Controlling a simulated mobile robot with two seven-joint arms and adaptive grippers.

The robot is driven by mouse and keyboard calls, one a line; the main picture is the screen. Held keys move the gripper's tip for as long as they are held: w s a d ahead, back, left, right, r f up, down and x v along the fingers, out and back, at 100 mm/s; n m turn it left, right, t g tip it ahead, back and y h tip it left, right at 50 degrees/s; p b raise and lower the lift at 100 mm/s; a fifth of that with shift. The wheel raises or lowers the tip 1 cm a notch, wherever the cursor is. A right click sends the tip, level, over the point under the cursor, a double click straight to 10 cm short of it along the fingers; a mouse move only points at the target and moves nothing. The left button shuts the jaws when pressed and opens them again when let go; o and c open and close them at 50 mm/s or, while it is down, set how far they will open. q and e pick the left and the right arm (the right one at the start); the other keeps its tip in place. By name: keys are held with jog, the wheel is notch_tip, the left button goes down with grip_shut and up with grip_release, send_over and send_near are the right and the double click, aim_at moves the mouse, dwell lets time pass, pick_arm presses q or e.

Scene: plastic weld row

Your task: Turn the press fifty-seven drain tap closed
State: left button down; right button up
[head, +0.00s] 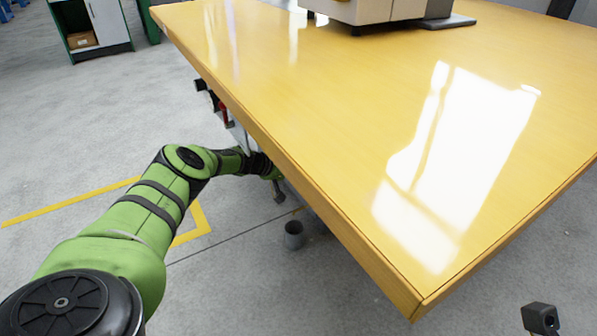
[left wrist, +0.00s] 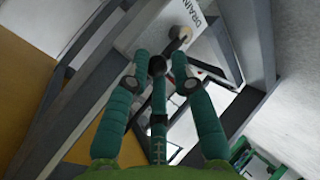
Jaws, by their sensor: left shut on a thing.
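A pale panel marked DRAIN (left wrist: 206,12) shows at the top of the left wrist view. A dark tap handle (left wrist: 181,38) sticks out just below the lettering. My left gripper (left wrist: 160,60) is shut on the tap, its green fingers reaching up to it; the fingertips hide part of the handle, and I cannot tell its exact angle. In the head view my left gripper (head: 268,170) is at the left side of the table, partly hidden by the arm and the table edge.
The yellow-topped table (head: 330,130) fills the right of the head view. Grey frame bars (left wrist: 262,45) flank the panel closely. A machine (head: 365,10) stands at the table's back.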

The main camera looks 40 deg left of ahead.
pick_arm(q)
jog(key=shift+w+d+r, duration=0.1)
jog(key=shift+w+d, duration=0.05)
jog(key=shift+d, duration=0.05)
jog(key=c, duration=1)
grip_release()
jog(key=shift+a, duration=0.1)
jog(key=v, duration=1.2)
